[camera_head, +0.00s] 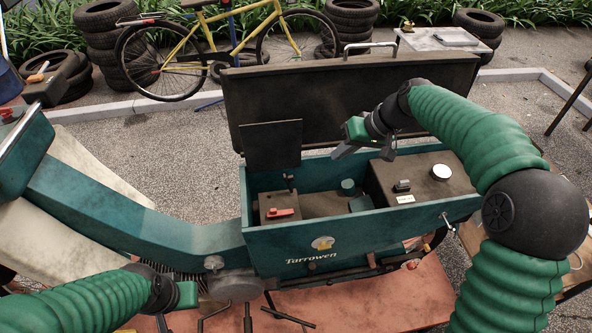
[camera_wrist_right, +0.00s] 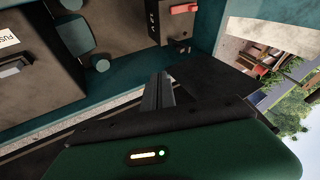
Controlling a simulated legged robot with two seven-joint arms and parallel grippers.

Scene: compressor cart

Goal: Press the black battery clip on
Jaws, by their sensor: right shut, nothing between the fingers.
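The open teal compressor box labelled Tarrowen (camera_head: 310,243) holds a brown battery-like block (camera_head: 278,201) at its left end, with a red clip (camera_head: 281,212) on it. A small dark piece (camera_head: 289,180) stands at the back of that block; I cannot tell for sure that it is the black clip. In the right wrist view the red clip (camera_wrist_right: 185,8) and a small dark part (camera_wrist_right: 180,46) show near the top. My right gripper (camera_head: 342,153) is shut and empty, above the box's rear edge, apart from the block. My left gripper (camera_head: 190,296) is low at the left; its fingers are unclear.
The raised lid (camera_head: 350,95) stands behind the box, with a dark flap (camera_head: 272,145) at its left. A brown panel (camera_head: 425,178) with a white knob (camera_head: 441,172) fills the box's right end. A teal drawbar (camera_head: 130,210) runs left. A bicycle (camera_head: 230,40) and tyres stand behind.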

